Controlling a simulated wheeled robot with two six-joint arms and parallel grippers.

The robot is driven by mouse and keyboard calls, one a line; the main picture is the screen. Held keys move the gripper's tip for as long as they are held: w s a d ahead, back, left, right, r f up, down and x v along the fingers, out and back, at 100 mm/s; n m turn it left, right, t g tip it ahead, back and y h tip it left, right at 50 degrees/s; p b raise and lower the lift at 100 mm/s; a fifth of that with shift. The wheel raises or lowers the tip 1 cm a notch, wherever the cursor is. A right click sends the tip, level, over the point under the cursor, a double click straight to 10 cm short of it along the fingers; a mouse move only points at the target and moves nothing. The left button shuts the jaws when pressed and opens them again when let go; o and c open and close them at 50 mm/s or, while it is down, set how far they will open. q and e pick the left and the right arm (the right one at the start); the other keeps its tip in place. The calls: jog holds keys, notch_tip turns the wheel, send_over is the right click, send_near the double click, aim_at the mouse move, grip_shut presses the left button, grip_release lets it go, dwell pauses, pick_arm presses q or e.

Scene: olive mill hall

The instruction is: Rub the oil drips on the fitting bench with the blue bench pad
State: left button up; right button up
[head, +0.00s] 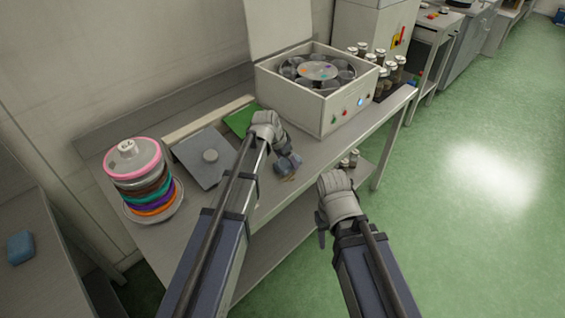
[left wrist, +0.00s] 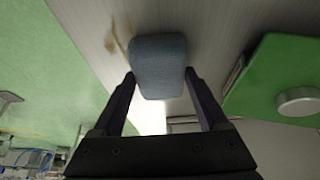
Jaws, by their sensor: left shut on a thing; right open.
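My left gripper (head: 284,158) is shut on a blue-grey pad (head: 291,165) low over the fitting bench (head: 323,151). The pad also shows in the left wrist view (left wrist: 158,62), between the two fingers. Brownish oil drips (head: 290,179) mark the bench at the pad's near edge. In the left wrist view the drips (left wrist: 116,42) show beside the pad; any under it are hidden. I cannot tell whether the pad touches the bench. My right gripper (head: 323,232) is open and empty in front of the bench.
A white box with a carousel (head: 320,72) stands behind. Green (head: 241,119) and grey (head: 203,157) plates lie left of my left gripper, beside a stack of coloured rings (head: 145,180). Another blue block (head: 20,247) lies on the far-left table. Several bottles (head: 390,68) stand at the right end.

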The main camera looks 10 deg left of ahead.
aim_at(286, 168)
pick_arm(q)
jog(key=shift+w+d, duration=0.1)
jog(key=shift+d, duration=0.15)
jog(key=shift+s+d, duration=0.65)
jog(key=shift+d, duration=0.25)
jog(key=shift+s+a, duration=0.1)
jog(key=shift+s+a+r, duration=0.1)
jog(key=shift+s+a, duration=0.85)
jog(key=shift+s, duration=0.25)
jog(key=shift+s+a, duration=0.45)
jog(key=shift+s, duration=0.2)
jog(key=shift+s+a, duration=0.45)
jog(key=shift+s, duration=0.2)
jog(key=shift+s+a, duration=0.55)
jog(key=shift+s, duration=0.2)
jog(key=shift+s+a, duration=0.55)
jog(key=shift+s, duration=0.15)
